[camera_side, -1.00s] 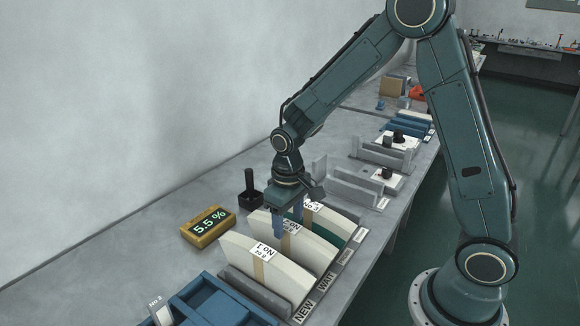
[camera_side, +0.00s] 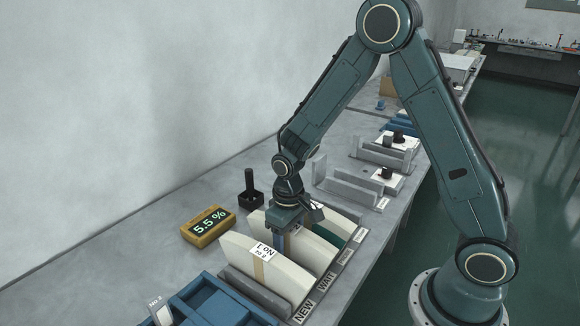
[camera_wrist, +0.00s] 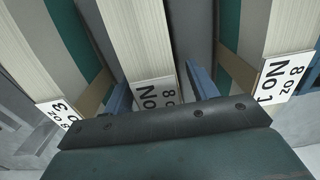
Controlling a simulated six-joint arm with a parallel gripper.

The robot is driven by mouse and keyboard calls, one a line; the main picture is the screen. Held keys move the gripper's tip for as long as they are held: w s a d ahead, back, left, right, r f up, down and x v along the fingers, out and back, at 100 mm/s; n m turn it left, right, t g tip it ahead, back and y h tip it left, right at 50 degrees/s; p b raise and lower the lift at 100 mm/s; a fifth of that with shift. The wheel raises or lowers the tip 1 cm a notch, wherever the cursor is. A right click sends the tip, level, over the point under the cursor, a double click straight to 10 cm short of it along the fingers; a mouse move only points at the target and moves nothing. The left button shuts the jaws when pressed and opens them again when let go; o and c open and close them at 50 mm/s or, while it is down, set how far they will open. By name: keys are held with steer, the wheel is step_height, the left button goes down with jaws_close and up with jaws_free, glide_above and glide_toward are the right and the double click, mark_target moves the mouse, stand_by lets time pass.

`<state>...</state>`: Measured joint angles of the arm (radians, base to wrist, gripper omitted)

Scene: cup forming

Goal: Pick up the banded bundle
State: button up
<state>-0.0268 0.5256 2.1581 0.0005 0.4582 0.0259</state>
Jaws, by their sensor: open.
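Cream bundles of flat blanks with tan bands and white labels stand on edge in a rack. In the side view, my gripper (camera_side: 281,244) points down at the middle bundle (camera_side: 316,252), whose label it hides. In the wrist view, my gripper (camera_wrist: 158,78) is open, with one blue finger on each side of this middle bundle (camera_wrist: 137,38). Its label is partly covered by my gripper body, and I cannot tell if the fingers touch it. The No 1 bundle (camera_wrist: 287,30) is on the right there and nearest in the side view (camera_side: 286,283). The No 3 bundle (camera_wrist: 28,50) is on the left.
The rack's front strip (camera_side: 327,281) reads NEW and WAIT. A yellow meter (camera_side: 208,224) showing 5.5 % and a black stamp-like tool (camera_side: 250,190) lie behind. A blue tray (camera_side: 212,302) is at the front. Gaps between the bundles are narrow.

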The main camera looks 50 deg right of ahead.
jaws_close()
stand_by(0.3)
steer(key=shift+r, duration=0.15)
step_height(320, 180, up, 20)
stand_by(1.0)
stand_by(0.4)
